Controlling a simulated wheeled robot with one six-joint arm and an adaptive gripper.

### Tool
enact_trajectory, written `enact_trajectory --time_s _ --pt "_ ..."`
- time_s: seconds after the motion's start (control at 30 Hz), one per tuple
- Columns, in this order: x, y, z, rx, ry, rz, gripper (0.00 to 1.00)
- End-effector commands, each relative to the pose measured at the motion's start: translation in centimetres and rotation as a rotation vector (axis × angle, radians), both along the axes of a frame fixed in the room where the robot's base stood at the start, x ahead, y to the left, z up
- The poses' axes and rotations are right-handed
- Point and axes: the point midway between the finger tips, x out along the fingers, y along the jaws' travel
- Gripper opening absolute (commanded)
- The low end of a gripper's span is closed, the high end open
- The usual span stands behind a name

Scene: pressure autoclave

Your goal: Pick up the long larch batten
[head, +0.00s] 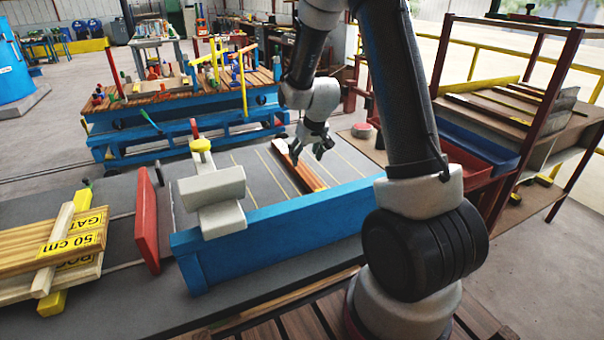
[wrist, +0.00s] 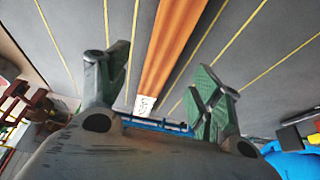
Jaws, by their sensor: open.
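The long larch batten, an orange-brown strip (head: 302,170), lies on the grey table surface with thin yellow lines, behind the blue rail. In the wrist view the batten (wrist: 173,45) runs from the top edge down between my fingers, with a small white label (wrist: 144,104) at its near end. My gripper (head: 310,150) is open and empty, above the far part of the batten. In the wrist view its two green-padded fingers (wrist: 160,80) stand apart on either side of the batten. I cannot tell the exact height of the gap.
A blue rail (head: 275,220) borders the near side of the table, with a pale block (head: 212,190) at its left end. A red plate (head: 147,220) stands further left, beside stacked boards with yellow labels (head: 75,240). A rack with boards (head: 510,105) stands at right.

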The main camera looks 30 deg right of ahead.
Motion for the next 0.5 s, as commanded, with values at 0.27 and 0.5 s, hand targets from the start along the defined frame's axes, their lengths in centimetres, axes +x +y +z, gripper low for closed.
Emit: enact_trajectory --time_s 0.27,0.5 --pt "0.7 0.3 -4.0 0.0 0.003 0.001 0.65" --pt "1.5 0.3 -5.8 0.0 -0.001 0.0 0.65"
